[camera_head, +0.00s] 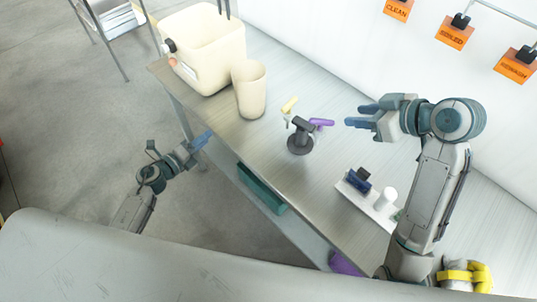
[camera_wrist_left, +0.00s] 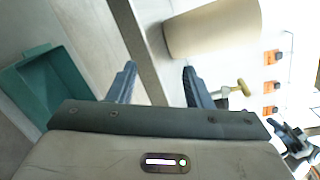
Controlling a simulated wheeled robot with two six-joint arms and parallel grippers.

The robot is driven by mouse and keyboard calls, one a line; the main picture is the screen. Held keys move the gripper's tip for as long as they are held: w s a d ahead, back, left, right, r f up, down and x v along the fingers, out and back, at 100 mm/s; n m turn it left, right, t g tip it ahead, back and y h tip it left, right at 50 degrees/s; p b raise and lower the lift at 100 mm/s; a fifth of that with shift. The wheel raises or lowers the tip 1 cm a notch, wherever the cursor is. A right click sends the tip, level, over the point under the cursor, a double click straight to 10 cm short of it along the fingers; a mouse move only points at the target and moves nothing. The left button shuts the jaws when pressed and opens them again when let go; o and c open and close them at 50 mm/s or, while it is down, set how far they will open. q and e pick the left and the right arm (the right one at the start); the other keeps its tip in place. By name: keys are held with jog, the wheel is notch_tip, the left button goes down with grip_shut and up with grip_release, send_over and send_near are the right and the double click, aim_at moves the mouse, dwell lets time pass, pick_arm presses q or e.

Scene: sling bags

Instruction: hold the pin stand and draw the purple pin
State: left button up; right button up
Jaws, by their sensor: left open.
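The dark pin stand (camera_head: 300,143) stands upright on the table in the head view. My left gripper (camera_head: 205,139) is off the table's left edge, away from the stand. In the left wrist view its fingers (camera_wrist_left: 160,78) are spread with nothing between them. The yellow pin (camera_wrist_left: 242,87) shows beyond the right finger, which partly hides the stand there.
A beige cup (camera_head: 250,90) and a cream bin (camera_head: 204,50) stand at the table's far left. A white tray (camera_head: 376,207) with small items lies nearer, right of the stand. A teal box (camera_head: 262,189) sits on the lower shelf. Orange signs (camera_head: 455,32) hang behind.

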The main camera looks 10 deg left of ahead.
pick_arm(q)
jog(key=d+r+m+h, duration=0.1)
jog(key=d+r+m, duration=0.2)
jog(key=m, duration=0.1)
jog(key=m+g+h, duration=0.2)
jog(key=m+h, duration=0.1)
jog(key=m, duration=0.9)
send_near(296, 139)
jog(key=shift+d, duration=0.15)
jog(key=x, duration=1)
jog(key=shift+w+d+r, duration=0.2)
jog(key=c, duration=0.8)
pick_arm(e)
jog(key=shift+o, duration=0.2)
jog(key=n+g+y, duration=0.2)
jog(key=n+g, duration=0.4)
send_near(326, 120)
jog(key=a, duration=0.1)
jog(key=n, duration=0.1)
jog(key=shift+n+g, duration=0.3)
jog(key=shift+w+d+f+x, duration=0.1)
jog(key=shift+x, duration=1.45)
jog(key=shift+w+d+f+x, duration=0.1)
jog(key=shift+x, duration=1.45)
jog(key=shift+d+f+x, duration=0.1)
jog(key=shift+x, duration=1.45)
